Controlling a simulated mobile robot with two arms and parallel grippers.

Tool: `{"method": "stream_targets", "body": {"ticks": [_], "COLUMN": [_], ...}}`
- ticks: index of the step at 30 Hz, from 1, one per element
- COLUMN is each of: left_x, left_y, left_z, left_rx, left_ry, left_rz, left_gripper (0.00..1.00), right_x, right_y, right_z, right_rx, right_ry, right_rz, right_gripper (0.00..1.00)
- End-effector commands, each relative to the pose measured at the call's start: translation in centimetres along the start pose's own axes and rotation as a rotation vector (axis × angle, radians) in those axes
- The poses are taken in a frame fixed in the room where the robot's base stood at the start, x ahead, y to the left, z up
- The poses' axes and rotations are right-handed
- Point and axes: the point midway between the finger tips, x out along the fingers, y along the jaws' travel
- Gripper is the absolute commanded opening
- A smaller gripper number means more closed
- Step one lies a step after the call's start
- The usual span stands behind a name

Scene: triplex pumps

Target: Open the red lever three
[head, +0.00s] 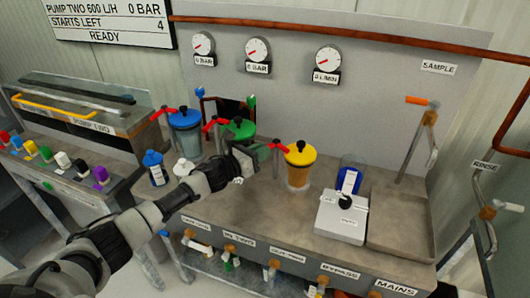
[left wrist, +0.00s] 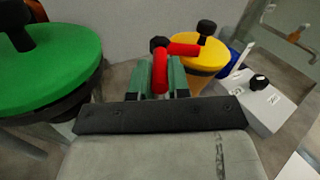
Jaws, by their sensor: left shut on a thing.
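Three red levers stand beside the canisters on the bench. The third red lever (head: 280,146) is just left of the yellow-lidded canister (head: 299,165). In the left wrist view this lever (left wrist: 182,50) points toward the yellow lid (left wrist: 192,58), and its bent end lies between my fingers. My left gripper (head: 262,151) is shut on that lever; its green fingers (left wrist: 160,78) show on both sides of it. The green-lidded canister (head: 238,130) is just behind my gripper, and its lid (left wrist: 45,70) is at the left in the wrist view. My right gripper is not in view.
The blue-lidded canister (head: 185,135) is further left. Several gauges hang on the back panel (head: 390,90). Coloured knobs are on the left unit (head: 75,175).

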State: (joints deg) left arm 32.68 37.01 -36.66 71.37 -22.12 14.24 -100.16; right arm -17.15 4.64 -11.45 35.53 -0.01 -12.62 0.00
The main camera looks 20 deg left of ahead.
Motion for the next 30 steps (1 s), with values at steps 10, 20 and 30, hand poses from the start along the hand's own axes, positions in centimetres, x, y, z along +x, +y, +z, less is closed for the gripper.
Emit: {"method": "stream_targets", "body": {"ticks": [10,20,30], "left_x": [0.0,-0.1,-5.2], "left_y": [0.0,0.0,0.1], "left_z": [0.1,0.0,-0.4], "left_rx": [0.000,0.000,0.003], "left_ry": [-0.003,-0.001,0.003], "left_rz": [0.001,0.001,0.002], "left_gripper": [0.34,0.42,0.42], "right_x": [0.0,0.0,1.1], "right_y": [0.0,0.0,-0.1], "right_z": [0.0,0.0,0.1], "right_rx": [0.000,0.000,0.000], "right_ry": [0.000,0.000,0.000], "right_rz": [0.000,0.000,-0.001], "right_gripper": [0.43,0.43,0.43]}}
